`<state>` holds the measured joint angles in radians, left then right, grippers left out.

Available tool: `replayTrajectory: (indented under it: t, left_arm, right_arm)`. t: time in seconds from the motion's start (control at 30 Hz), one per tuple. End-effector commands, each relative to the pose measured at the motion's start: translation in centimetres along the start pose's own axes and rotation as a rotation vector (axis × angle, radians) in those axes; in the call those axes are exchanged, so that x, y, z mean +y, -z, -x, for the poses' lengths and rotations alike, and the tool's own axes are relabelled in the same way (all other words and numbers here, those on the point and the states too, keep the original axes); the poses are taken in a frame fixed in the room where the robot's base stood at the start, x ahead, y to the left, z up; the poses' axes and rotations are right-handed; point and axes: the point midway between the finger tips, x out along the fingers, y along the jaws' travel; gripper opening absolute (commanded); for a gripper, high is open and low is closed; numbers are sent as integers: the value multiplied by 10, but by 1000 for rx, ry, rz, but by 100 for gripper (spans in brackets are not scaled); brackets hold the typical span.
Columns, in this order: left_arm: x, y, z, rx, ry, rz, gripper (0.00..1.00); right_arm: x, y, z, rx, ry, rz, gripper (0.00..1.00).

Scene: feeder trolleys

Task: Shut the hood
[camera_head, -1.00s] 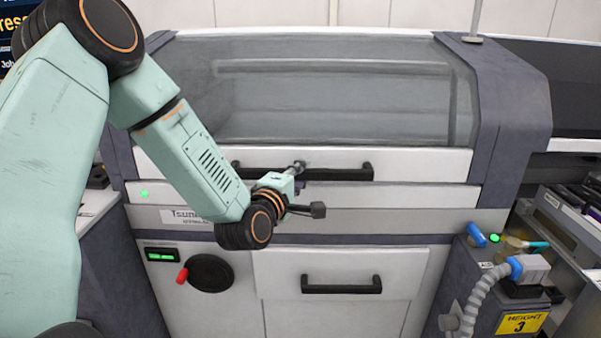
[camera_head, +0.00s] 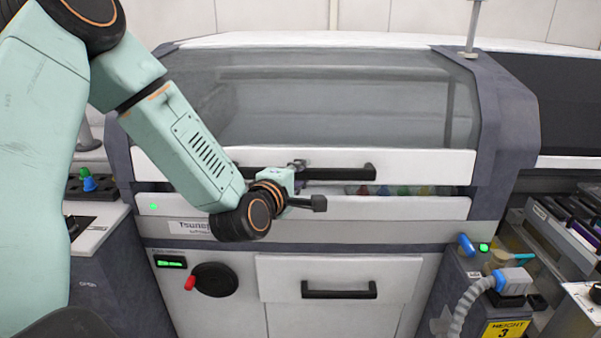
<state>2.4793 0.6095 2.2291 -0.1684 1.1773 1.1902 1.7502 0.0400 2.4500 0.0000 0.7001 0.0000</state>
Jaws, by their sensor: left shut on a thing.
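The hood (camera_head: 420,163) is the white front panel with a grey see-through window, set between dark side frames. It is low, but a narrow gap with small coloured things shows between its lower edge and the white strip (camera_head: 400,207) below. A long black handle (camera_head: 345,173) runs across its front. My left gripper (camera_head: 297,167) is shut on this handle near its middle. My wrist and forearm cover the handle's left part and some of the hood's front. My right gripper is out of view.
Below is a white drawer with a black handle (camera_head: 340,290). A dark round knob (camera_head: 215,280) with a red grip is left of it. A grey hose (camera_head: 475,300) and feeder trolley parts stand at the right. A side table (camera_head: 98,225) stands at the left.

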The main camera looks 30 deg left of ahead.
Motion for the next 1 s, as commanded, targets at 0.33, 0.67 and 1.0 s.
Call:
replayTrajectory:
  t: [0.33,0.67,1.0]
  left_arm:
    - [0,-1,1,-2,-1,0,38]
    - [0,0,0,-1,-2,0,47]
    - [0,0,22,0,-1,7,47]
  right_arm:
    - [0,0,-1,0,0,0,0]
    - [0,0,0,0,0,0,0]
    - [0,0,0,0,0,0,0]
